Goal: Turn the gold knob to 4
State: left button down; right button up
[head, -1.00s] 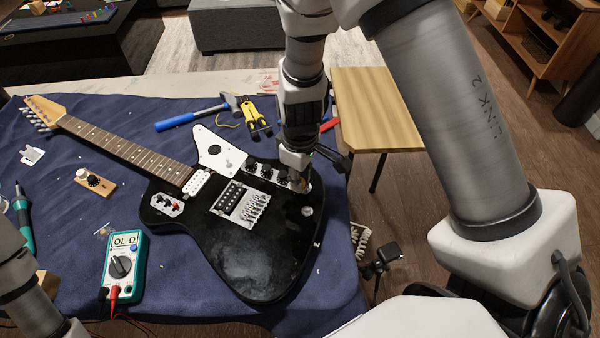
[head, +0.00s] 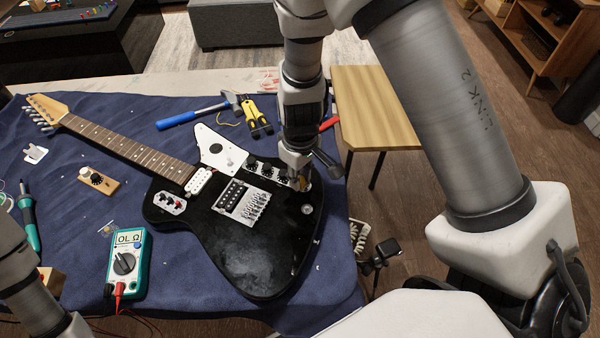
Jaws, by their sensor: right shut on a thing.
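A black electric guitar (head: 262,255) lies on the blue cloth, its neck pointing to the upper left. A row of small black knobs (head: 267,170) sits along the upper edge of its body. At the right end of this row, my right gripper (head: 301,180) points down and is shut on the gold knob (head: 304,186), which is mostly hidden under it. The knob's number marks cannot be read. My left gripper is out of view; only part of my left arm shows at the lower left.
A small wooden block with knobs (head: 97,180) and a soldering iron (head: 28,215) lie left. A wooden stool (head: 375,105) stands beyond the right edge.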

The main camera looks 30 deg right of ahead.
jog(key=shift+r+m+p, duration=0.1)
jog(key=shift+m+p, duration=0.25)
jog(key=shift+m, duration=0.05)
jog(key=shift+m+p, duration=0.45)
jog(key=shift+m, duration=0.35)
jog(key=o, duration=0.4)
